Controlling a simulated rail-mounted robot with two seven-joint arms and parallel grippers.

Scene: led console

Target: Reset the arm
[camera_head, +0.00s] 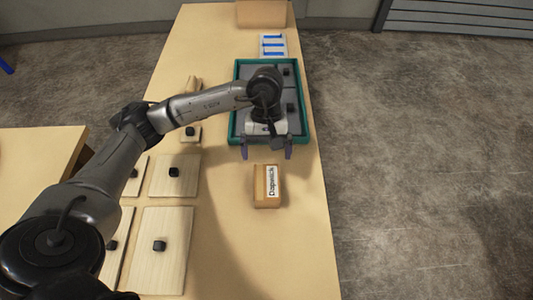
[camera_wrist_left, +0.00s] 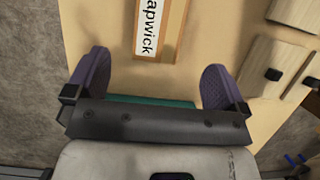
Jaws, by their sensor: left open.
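My left gripper (camera_head: 267,152) is open and empty, with its two purple fingers apart. It hangs over the near edge of the green-rimmed tray (camera_head: 234,112), and my left arm reaches to it from the lower left. A brown box (camera_head: 262,201) with a white label reading "Dapwick" lies on the table just in front of the fingers. In the left wrist view the fingers (camera_wrist_left: 152,88) are spread, and part of the labelled box (camera_wrist_left: 177,25) shows beyond them. My right gripper is in neither view.
Several pale wooden boards with black knobs, such as this one (camera_head: 174,180), lie on the left of the table (camera_head: 300,240). A white rack with blue strips (camera_head: 273,46) and a cardboard box (camera_head: 261,13) stand at the far end. The table's front right is clear.

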